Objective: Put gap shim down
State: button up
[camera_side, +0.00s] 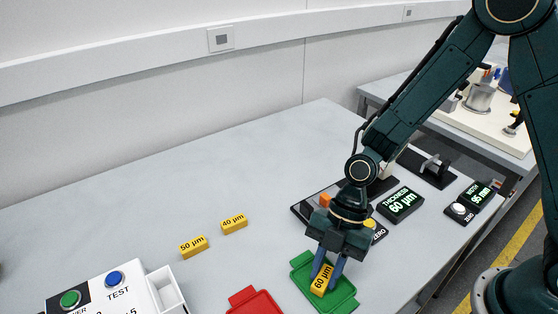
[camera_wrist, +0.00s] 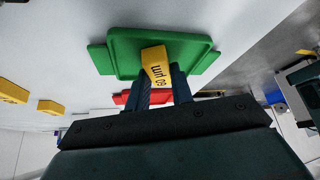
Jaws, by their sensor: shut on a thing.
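A yellow gap shim marked 60 µm (camera_side: 322,279) is between the fingers of my gripper (camera_side: 328,274). In the side view it is over the green tray (camera_side: 343,303). In the wrist view the shim (camera_wrist: 156,66) stands out past the fingertips of my gripper (camera_wrist: 162,84), with the green tray (camera_wrist: 120,48) behind it. My gripper is shut on the shim. I cannot tell whether the shim touches the tray floor.
A red tray (camera_side: 254,302) lies left of the green one. Yellow shims marked 50 µm (camera_side: 193,247) and 40 µm (camera_side: 234,224) lie on the table (camera_side: 130,220). A thickness display reading 60 µm (camera_side: 401,204) stands behind my gripper. A button box (camera_side: 100,290) is at the front left.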

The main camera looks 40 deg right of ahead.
jog(key=shift+f, duration=0.15)
jog(key=o, duration=0.9)
jog(key=shift+o, duration=0.2)
jog(key=v, duration=1.2)
jog(key=shift+r, duration=0.2)
